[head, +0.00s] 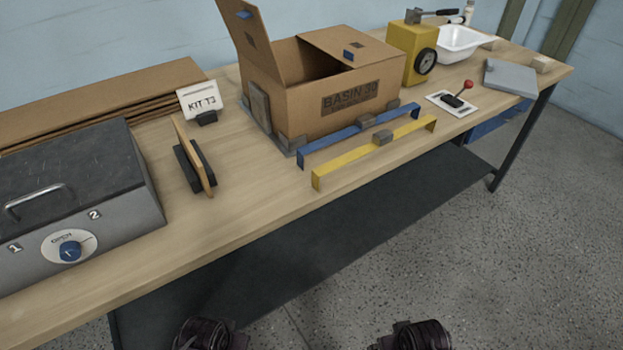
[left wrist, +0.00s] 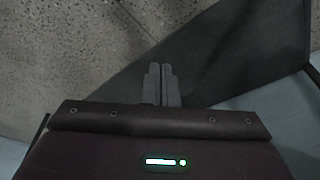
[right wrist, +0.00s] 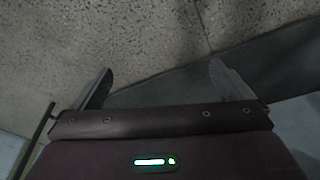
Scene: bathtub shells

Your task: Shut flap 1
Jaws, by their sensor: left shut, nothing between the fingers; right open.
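A cardboard box (head: 335,101) marked "BASIN 30" stands on the workbench with its top partly open. One flap (head: 245,40) stands up, tilted outward, at the box's left end. Another flap (head: 352,46) lies roughly flat over the right part of the opening. Both carry small dark or blue patches; I cannot read which is flap 1. My left gripper (left wrist: 160,70) is shut and empty in the left wrist view. My right gripper (right wrist: 158,78) is open and empty in the right wrist view. Both are in front of the bench, well away from the box.
A blue bar (head: 360,132) and a yellow bar (head: 375,151) lie before the box. A grey case (head: 80,205), a wooden paddle in a stand (head: 193,160) and a "KIT T3" card (head: 201,102) are left. A yellow device (head: 410,50) and white basin (head: 462,43) are right.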

